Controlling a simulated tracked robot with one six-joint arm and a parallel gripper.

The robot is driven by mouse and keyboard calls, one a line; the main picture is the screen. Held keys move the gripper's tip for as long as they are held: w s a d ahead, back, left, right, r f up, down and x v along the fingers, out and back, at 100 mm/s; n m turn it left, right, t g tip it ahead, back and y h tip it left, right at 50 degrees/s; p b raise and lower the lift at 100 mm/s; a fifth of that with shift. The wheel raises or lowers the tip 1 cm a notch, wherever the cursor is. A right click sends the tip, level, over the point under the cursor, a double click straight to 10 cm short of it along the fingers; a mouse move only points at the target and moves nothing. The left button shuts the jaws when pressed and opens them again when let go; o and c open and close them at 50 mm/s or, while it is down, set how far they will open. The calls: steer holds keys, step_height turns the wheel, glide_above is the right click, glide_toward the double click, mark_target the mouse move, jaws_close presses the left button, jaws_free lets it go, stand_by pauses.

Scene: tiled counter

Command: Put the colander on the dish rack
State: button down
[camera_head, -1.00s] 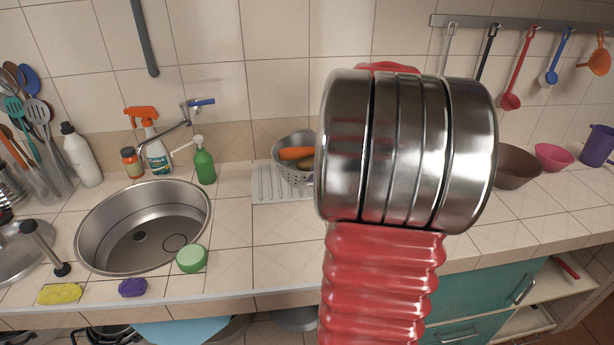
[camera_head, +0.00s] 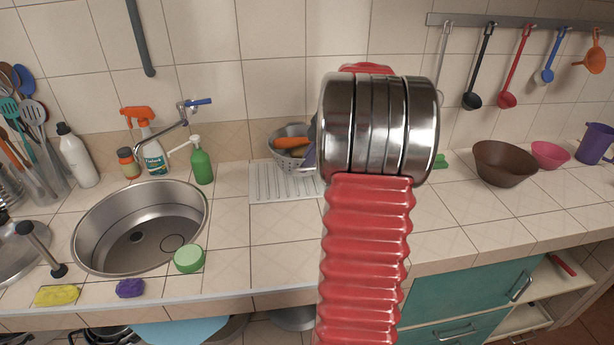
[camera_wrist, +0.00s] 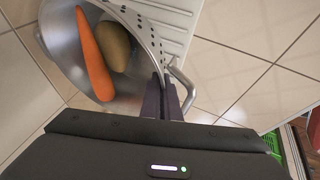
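The grey metal colander (camera_head: 284,158), with a carrot (camera_head: 291,142) and a brown potato in it, shows at the back end of the white ribbed dish rack (camera_head: 280,188). Whether it touches the rack cannot be told. In the wrist view the colander (camera_wrist: 62,55) fills the upper left, and part of the rack (camera_wrist: 178,20) shows beyond its rim. My gripper (camera_wrist: 162,92) has its dark fingers close together at the colander's rim, beside its wire handle (camera_wrist: 186,88), and looks shut on the rim. In the head view my arm hides most of the gripper.
The sink (camera_head: 140,228) lies left of the rack, with a green soap bottle (camera_head: 202,165) between them. A brown bowl (camera_head: 504,163) and a pink bowl (camera_head: 550,155) stand to the right. Utensils hang above. The counter in front of the rack is clear.

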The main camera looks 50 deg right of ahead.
stand_by(0.3)
step_height(320, 180, down, 4)
steer(key=shift+f, duration=0.1)
steer(key=shift+w+d+f, duration=0.15)
steer(key=shift+f, duration=0.2)
steer(key=c, duration=2.5)
jaws_free()
steer(key=shift+f, duration=0.15)
steer(key=o, duration=0.5)
